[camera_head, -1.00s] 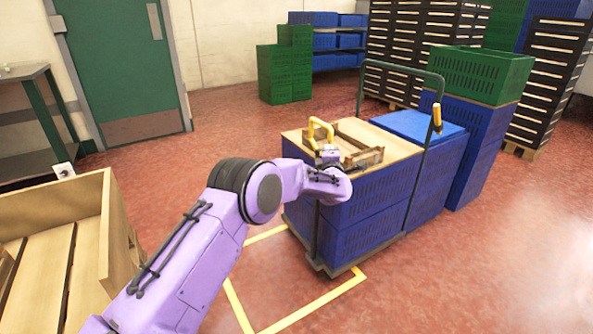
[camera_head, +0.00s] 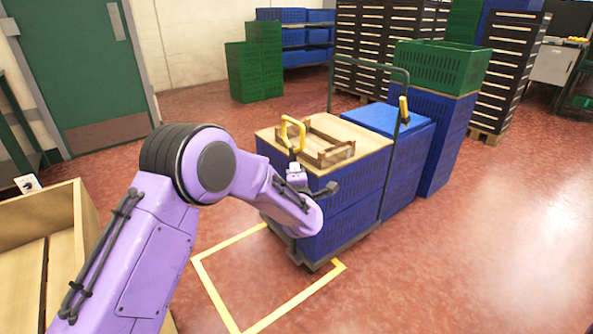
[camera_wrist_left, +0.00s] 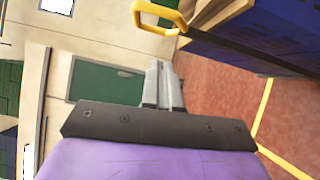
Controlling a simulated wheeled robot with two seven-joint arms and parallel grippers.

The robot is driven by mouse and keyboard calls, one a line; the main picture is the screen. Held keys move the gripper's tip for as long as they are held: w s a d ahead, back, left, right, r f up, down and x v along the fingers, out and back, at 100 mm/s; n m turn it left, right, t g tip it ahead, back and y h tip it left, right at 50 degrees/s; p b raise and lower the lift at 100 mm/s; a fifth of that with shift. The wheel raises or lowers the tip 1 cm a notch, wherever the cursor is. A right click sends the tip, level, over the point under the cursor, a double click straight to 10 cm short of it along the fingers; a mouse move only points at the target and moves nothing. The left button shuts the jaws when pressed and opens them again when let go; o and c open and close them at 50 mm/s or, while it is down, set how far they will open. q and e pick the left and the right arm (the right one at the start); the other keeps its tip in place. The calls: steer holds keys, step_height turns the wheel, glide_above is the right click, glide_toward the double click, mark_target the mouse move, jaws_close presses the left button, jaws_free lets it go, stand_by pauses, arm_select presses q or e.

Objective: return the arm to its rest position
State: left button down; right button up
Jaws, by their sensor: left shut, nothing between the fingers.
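My left arm (camera_head: 150,230), purple with a dark elbow band, reaches in from the left in the head view, its forearm in front of the trolley. My left gripper (camera_head: 297,176) is mostly hidden by the wrist there; only small pale and dark parts show beside the trolley's near side. In the left wrist view the two grey fingers (camera_wrist_left: 163,86) are together and empty. My right gripper is not in view.
A trolley of blue crates (camera_head: 345,205) carries a wooden frame (camera_head: 325,148) and a yellow loop handle (camera_head: 284,131). A wooden bin (camera_head: 88,215) stands at the left. Green crates (camera_head: 440,65) stand behind. Open red floor lies at the right.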

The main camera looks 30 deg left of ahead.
arm_select(q)
steer(key=s+d+f+m+g+h, duration=0.1)
steer(key=s+f+m+h, duration=0.1)
steer(key=s+f+m, duration=0.4)
steer(key=s+d+f+m+g+h, duration=0.1)
steer(key=s+f+m+h, duration=0.2)
steer(key=f, duration=0.5)
steer(key=s+f+m+g+h, duration=0.1)
steer(key=s+f+m+g, duration=0.25)
steer(key=s+f, duration=0.6)
steer(key=s+f+m+g, duration=0.3)
steer(key=s+f+m, duration=0.3)
steer(key=s, duration=0.6)
steer(key=s+f+g, duration=0.2)
steer(key=s+f, duration=0.1)
steer(key=s, duration=0.6)
steer(key=s+f+g, duration=0.2)
steer(key=s, duration=0.6)
step_height(320, 180, up, 17)
steer(key=p, duration=1.6)
steer(key=shift+w+f+p, duration=0.2)
steer(key=shift+w+p, duration=0.05)
steer(key=shift+p, duration=0.1)
